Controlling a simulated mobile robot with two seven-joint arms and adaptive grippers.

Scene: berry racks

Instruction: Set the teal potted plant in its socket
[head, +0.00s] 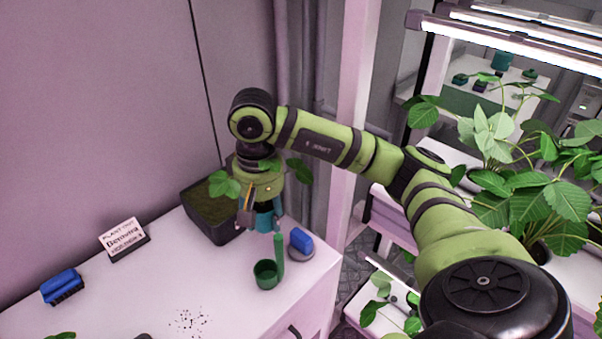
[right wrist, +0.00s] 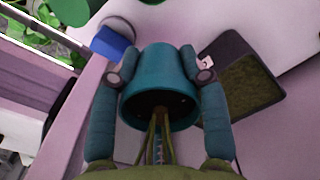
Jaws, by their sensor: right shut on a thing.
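The teal pot (head: 264,221) hangs in my right gripper (head: 262,218), above the back right part of the white bench. In the right wrist view, the fingers of my right gripper (right wrist: 160,78) are shut on both sides of the teal pot (right wrist: 160,75). Its open rim faces the camera and thin stems come out of it. Green leaves (head: 224,186) of the plant stick out around the wrist in the head view. I cannot tell which thing is its socket. My left gripper is not in view.
A green cup (head: 267,274) with an upright handle and a blue block (head: 300,239) on a round disc stand close by. A black soil tray (head: 208,230) is to the left, with a sign (head: 122,238) and blue brush (head: 62,286). Leafy racks (head: 462,158) are right.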

